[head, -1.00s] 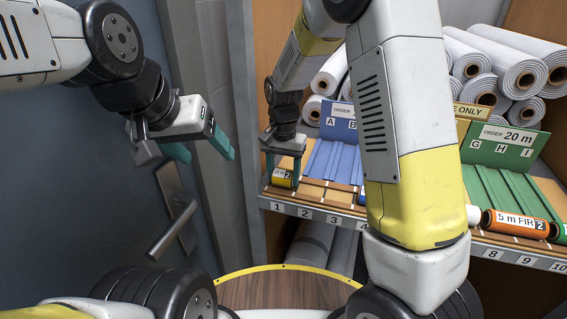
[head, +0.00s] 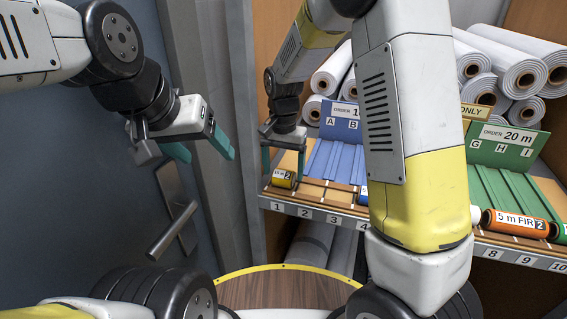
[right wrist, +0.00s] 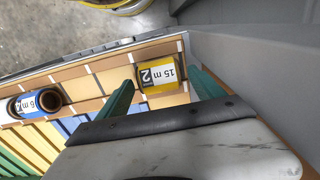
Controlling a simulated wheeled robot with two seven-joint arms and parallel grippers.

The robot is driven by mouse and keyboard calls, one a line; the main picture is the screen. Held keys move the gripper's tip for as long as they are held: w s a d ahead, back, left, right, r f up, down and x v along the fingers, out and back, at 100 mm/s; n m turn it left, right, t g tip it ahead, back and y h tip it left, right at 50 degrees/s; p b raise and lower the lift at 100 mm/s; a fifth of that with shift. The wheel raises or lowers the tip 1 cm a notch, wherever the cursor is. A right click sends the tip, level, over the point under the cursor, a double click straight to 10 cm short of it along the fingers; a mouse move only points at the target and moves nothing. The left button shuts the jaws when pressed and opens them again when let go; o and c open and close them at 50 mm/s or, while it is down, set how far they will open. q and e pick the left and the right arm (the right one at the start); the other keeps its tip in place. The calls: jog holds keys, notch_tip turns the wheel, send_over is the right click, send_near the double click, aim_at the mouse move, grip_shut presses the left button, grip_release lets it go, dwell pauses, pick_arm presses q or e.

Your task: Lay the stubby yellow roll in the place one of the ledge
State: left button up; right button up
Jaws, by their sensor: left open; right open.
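The stubby yellow roll (head: 284,179) lies at the left end of the ledge (head: 320,214), above the number 1. In the right wrist view the gripper (right wrist: 161,88) shows a gap between each finger and the roll. My left gripper (head: 203,152) is open and empty in the air at the left, away from the ledge.
A blue-banded roll (right wrist: 36,103) lies further along the ledge. An orange roll (head: 515,223) lies at the ledge's right part. Blue (head: 335,160) and green (head: 510,190) ribbed trays stand behind, with white rolls above. A door handle (head: 172,232) is at the left.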

aim_at(284, 171)
notch_tip(284, 171, up, 10)
jog(key=s+d+r+n+t+y, duration=0.1)
jog(key=s+d+r+n+t, duration=0.1)
jog(key=s+d, duration=0.5)
jog(key=s+d+r+n+t+y, duration=0.1)
jog(key=s+d+r+t, duration=0.3)
jog(key=s, duration=0.8)
jog(key=d+r+n, duration=0.1)
jog(key=d+r, duration=0.1)
jog(key=d, duration=0.1)
jog(key=shift+s+r, duration=0.15)
jog(key=shift+s, duration=0.2)
jog(key=shift+d, duration=0.1)
